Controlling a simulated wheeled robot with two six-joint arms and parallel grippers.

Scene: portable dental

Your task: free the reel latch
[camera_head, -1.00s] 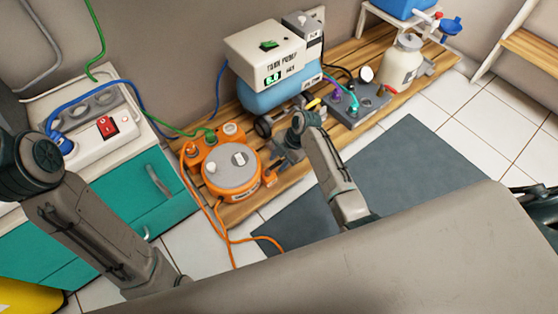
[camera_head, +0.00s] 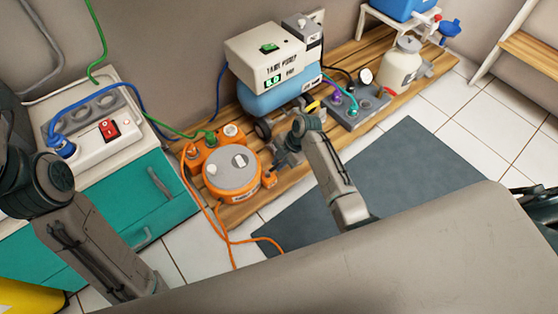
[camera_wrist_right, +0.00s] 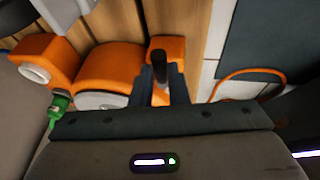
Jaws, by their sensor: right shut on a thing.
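The orange cable reel (camera_head: 215,187) stands on the wooden pallet, with a grey round top. It also shows in the right wrist view (camera_wrist_right: 118,68). My right gripper (camera_head: 272,166) is at the reel's right side. In the right wrist view, my right gripper (camera_wrist_right: 162,84) is shut on a black upright latch lever (camera_wrist_right: 160,62), which rises by an orange block on the reel's side. The lever's lower part is hidden between the fingers. My left arm comes in at the left edge, and its gripper is out of frame.
An orange cable (camera_head: 222,226) runs from the reel to the floor. A white and blue pump unit (camera_head: 268,60) stands behind my right gripper. A teal cabinet (camera_head: 120,200) with a power strip is on the left. A dark mat (camera_head: 400,170) lies clear on the right.

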